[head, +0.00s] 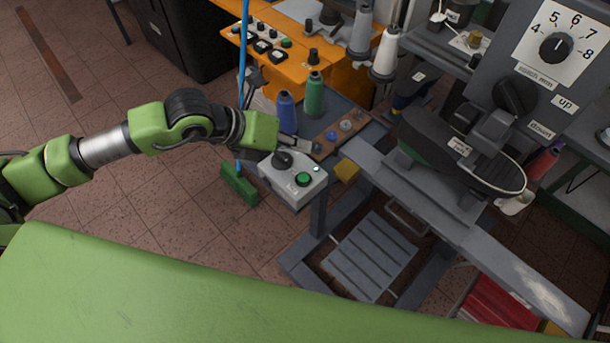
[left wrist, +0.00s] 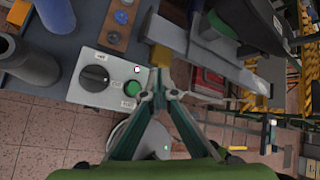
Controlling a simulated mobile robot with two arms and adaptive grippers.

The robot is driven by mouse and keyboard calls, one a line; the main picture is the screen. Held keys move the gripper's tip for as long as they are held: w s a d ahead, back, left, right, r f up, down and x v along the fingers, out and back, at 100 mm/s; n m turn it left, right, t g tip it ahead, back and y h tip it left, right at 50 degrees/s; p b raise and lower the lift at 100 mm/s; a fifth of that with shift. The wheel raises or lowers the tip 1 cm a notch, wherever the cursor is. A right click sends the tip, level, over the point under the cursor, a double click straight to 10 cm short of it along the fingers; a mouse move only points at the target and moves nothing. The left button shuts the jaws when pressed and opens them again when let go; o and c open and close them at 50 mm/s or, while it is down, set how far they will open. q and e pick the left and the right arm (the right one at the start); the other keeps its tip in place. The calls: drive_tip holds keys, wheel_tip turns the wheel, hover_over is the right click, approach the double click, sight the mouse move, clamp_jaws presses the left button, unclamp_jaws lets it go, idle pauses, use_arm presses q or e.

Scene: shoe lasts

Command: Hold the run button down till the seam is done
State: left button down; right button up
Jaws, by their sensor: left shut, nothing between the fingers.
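The control box (head: 290,186) is light grey, with a green run button (head: 302,179), a black knob (head: 282,158) and a small pale lamp (head: 316,169). In the left wrist view the box (left wrist: 85,98) shows its green button (left wrist: 133,88) uncovered. My left gripper (head: 315,148) is shut and empty, beyond the box's far edge in the head view. In the left wrist view its fingertips (left wrist: 160,72) appear just right of the button, apart from it. The dark shoe (head: 465,150) sits at the machine. My right gripper is out of view.
Blue (head: 286,111) and green (head: 314,95) thread spools stand behind my gripper. A wooden strip (head: 340,134) with round pieces lies beside it. The machine's dial panel (head: 556,47) is at upper right. A green brush (head: 239,184) is left of the box. Open floor lies at left.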

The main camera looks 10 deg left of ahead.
sight(300, 178)
use_arm(q)
wheel_tip(300, 178, down, 8)
drive_tip(key=b, duration=0.5)
drive_tip(key=shift+f, duration=0.45)
idle(1.0)
drive_tip(key=shift+f+b, duration=0.4)
drive_tip(key=shift+b, duration=0.4)
